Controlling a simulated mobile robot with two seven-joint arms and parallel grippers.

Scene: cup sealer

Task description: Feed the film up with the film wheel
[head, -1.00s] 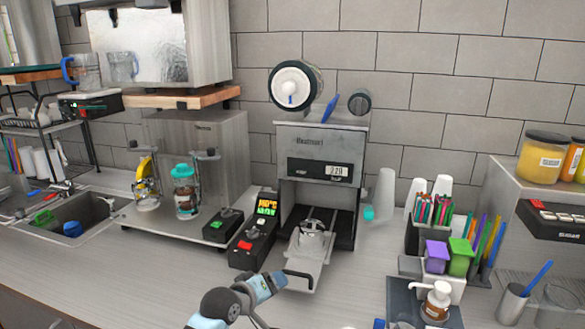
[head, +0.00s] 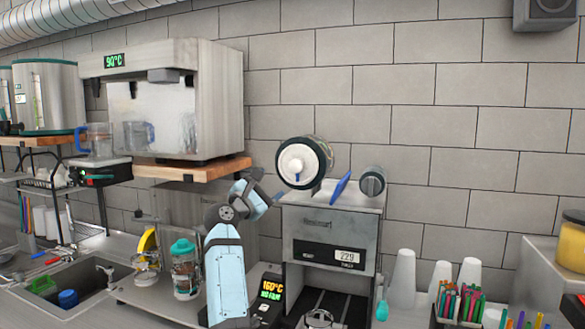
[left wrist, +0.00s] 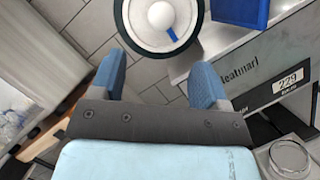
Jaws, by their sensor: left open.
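The cup sealer (head: 318,225) is a grey box with a display reading 229. On its top sits a large film roll with a white face (head: 299,164), which also shows in the left wrist view (left wrist: 142,36). A smaller dark wheel (head: 372,181) is at the top right, and a blue piece (head: 341,187) stands between them. My left gripper (head: 264,189) is raised just left of the large roll. In the left wrist view its blue fingers (left wrist: 158,78) are apart with nothing between them, and the roll is beyond the fingertips. My right gripper is not in view.
A wooden shelf (head: 208,171) with a hot-water box above it is close to the left of my gripper. A jar with a teal lid (head: 185,268) stands below. White cups (head: 402,281) stand right of the sealer. The wall behind is bare tile.

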